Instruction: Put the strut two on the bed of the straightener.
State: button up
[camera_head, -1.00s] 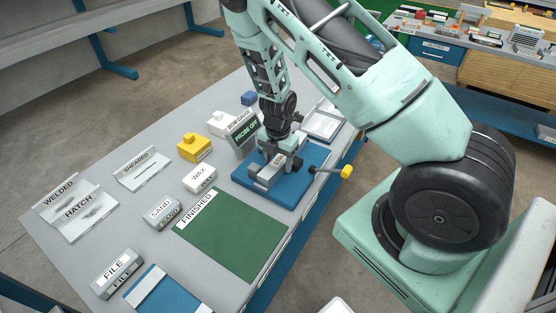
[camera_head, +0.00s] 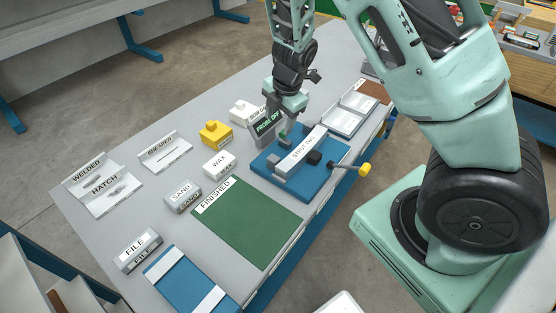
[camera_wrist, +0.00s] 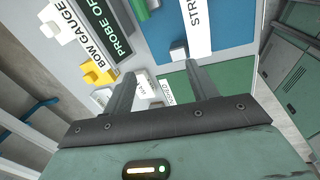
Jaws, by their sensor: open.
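Strut two (camera_head: 303,147), a long grey bar with a white label reading "STRUT TWO", lies lengthwise over the blue bed of the straightener (camera_head: 276,179). The strut also shows in part at the top of the wrist view (camera_wrist: 199,32), over the blue plate (camera_wrist: 235,22). Exact contact under the strut is hidden. My gripper (camera_head: 284,127) is open and empty, apart from the strut, above its far left side. In the wrist view my two fingers (camera_wrist: 156,80) are spread with nothing between them.
A black block (camera_head: 314,158) and a yellow-knobbed crank (camera_head: 364,170) are on the straightener's right side. The "PROBE OFF" display (camera_head: 267,123) stands close to my gripper. The green "FINISHED" mat (camera_head: 250,225) is bare. Wax (camera_head: 219,164) and sand blocks (camera_head: 183,197) stand left.

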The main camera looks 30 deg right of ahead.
jog(key=s+a+r+m+t, duration=0.2)
jog(key=a+r+m+t, duration=0.1)
jog(key=a+r+m, duration=0.55)
jog(key=s+a+r+m+g, duration=0.1)
jog(key=s+a+r, duration=0.1)
jog(key=s, duration=0.6)
jog(key=s+a+r+m+g, duration=0.1)
jog(key=s+a+r+g, duration=0.1)
jog(key=s+a, duration=0.3)
jog(key=s+a+r+m+g, duration=0.2)
jog(key=s+a, duration=0.2)
jog(key=s, duration=0.8)
jog(key=shift+s+r, duration=0.15)
jog(key=shift+r, duration=0.15)
jog(key=shift+a, duration=0.1)
